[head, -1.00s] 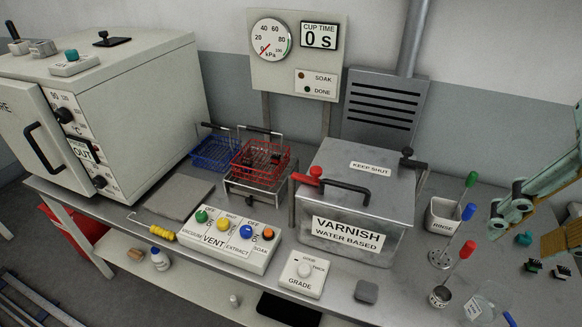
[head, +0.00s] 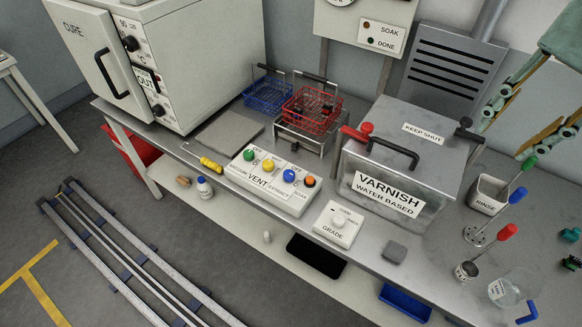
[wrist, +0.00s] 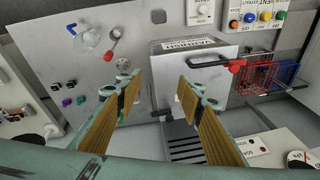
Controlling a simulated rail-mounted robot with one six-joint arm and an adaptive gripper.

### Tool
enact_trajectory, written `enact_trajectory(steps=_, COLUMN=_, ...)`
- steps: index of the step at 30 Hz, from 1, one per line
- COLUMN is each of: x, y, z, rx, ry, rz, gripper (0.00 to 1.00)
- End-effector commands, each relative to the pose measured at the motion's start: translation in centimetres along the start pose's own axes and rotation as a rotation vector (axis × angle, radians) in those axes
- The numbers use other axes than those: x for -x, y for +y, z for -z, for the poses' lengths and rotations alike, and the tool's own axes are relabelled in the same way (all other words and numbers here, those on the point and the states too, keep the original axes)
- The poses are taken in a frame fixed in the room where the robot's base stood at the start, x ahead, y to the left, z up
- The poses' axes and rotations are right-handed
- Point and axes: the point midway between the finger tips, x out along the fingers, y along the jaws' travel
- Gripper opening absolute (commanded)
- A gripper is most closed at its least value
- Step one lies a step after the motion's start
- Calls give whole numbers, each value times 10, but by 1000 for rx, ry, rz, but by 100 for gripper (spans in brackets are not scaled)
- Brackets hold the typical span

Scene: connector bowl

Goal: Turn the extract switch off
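The white switch box (head: 236,174) lies on the bench in the head view, with green, yellow, blue and orange knobs in a row. The EXTRACT label lies in front of the blue knob (head: 289,175), and OFF is printed behind it. Its exact setting is too small to tell. The box also shows at the top right of the wrist view, with the blue knob (wrist: 249,17). My gripper (wrist: 155,78) is open and empty, its two fingers spread apart. In the head view my gripper (head: 520,115) is at the right edge, above the bench and far from the box.
The varnish tank (head: 430,165) with its lid handle stands between my gripper and the switch box. A red basket (head: 312,108) on a stand is behind the box. The grade dial (head: 338,225) is right of the box. The rinse cup (head: 487,195) and red-handled tool (head: 507,232) stand at right.

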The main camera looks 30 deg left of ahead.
Motion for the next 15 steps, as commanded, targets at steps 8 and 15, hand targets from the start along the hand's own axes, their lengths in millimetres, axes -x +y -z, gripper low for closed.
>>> enact_trajectory(steps=8, x=-27, y=-41, z=25, rx=-49, ry=-26, rz=2, gripper=35)
enact_trajectory(steps=15, x=-53, y=-76, z=42, rx=-93, ry=-46, rz=2, gripper=35)
